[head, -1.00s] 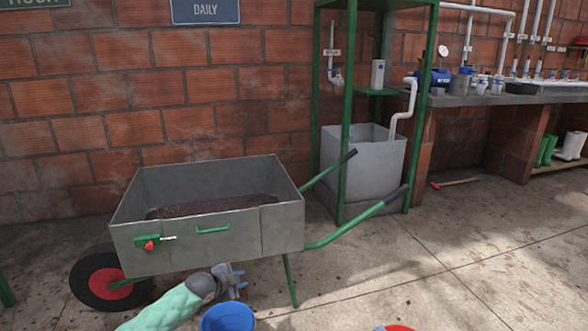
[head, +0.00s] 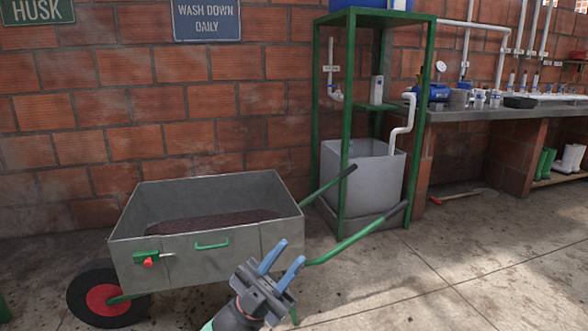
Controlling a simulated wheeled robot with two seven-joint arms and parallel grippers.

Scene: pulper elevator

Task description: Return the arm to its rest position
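My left gripper (head: 280,262) is in the lower middle of the head view, in front of the right end of the wheelbarrow (head: 190,266). Its two blue fingers are spread apart and point up, with nothing between them. My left arm comes in from the bottom edge and is mostly out of the picture. My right gripper and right arm do not show. The wheelbarrow is a grey metal box with dark brown material (head: 213,222) in it, a red latch handle (head: 148,262) on its front and green handles toward the right.
A green metal frame (head: 345,120) stands behind the wheelbarrow around a grey tank (head: 362,178). A counter (head: 490,115) with pipes, gauges and containers runs along the brick wall at the right. The right floor is largely open.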

